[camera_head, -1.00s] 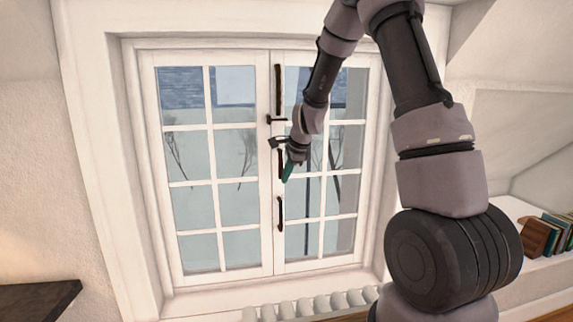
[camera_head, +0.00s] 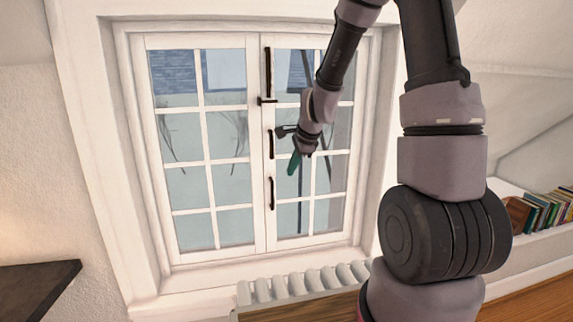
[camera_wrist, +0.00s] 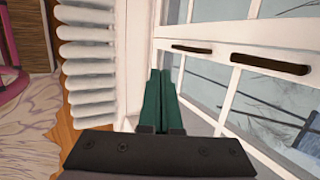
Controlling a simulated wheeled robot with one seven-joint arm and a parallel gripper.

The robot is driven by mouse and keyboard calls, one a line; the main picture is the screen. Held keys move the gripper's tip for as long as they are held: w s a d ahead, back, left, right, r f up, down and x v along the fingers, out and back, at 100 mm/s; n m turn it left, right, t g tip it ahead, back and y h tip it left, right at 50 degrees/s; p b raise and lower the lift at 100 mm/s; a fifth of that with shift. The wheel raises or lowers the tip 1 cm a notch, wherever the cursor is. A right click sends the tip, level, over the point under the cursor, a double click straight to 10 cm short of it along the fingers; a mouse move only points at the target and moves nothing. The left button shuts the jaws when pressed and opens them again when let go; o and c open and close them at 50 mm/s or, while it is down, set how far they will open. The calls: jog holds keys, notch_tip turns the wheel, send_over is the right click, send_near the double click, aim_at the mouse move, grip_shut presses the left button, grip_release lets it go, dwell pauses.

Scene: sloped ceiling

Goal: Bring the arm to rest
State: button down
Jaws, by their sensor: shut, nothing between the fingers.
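My arm (camera_head: 440,150) rises on the right of the head view, bends over the top edge and hangs down in front of the window. My gripper (camera_head: 294,163) is at its end, with green fingers pointing down, in front of the right window pane. In the wrist view the two green fingers (camera_wrist: 160,100) lie side by side, shut, with nothing between them. The gripper looks apart from the window, though the exact gap is hard to tell.
The white-framed window (camera_head: 258,150) with dark handles (camera_head: 271,145) is closed. A white radiator (camera_head: 300,284) stands below it. A dark tabletop (camera_head: 35,290) is at lower left, and books (camera_head: 545,210) stand on a ledge at right. The wrist view also shows a patterned rug (camera_wrist: 30,130).

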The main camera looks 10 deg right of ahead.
jog(key=shift+s+d, duration=0.15)
jog(key=shift+s, duration=0.45)
jog(key=s+d+r+n+t, duration=0.2)
jog(key=s+r+n, duration=1.1)
jog(key=s+r, duration=0.9)
jog(key=shift+s+d+r, duration=0.35)
jog(key=shift+s+d, duration=0.15)
jog(key=shift+d, duration=0.2)
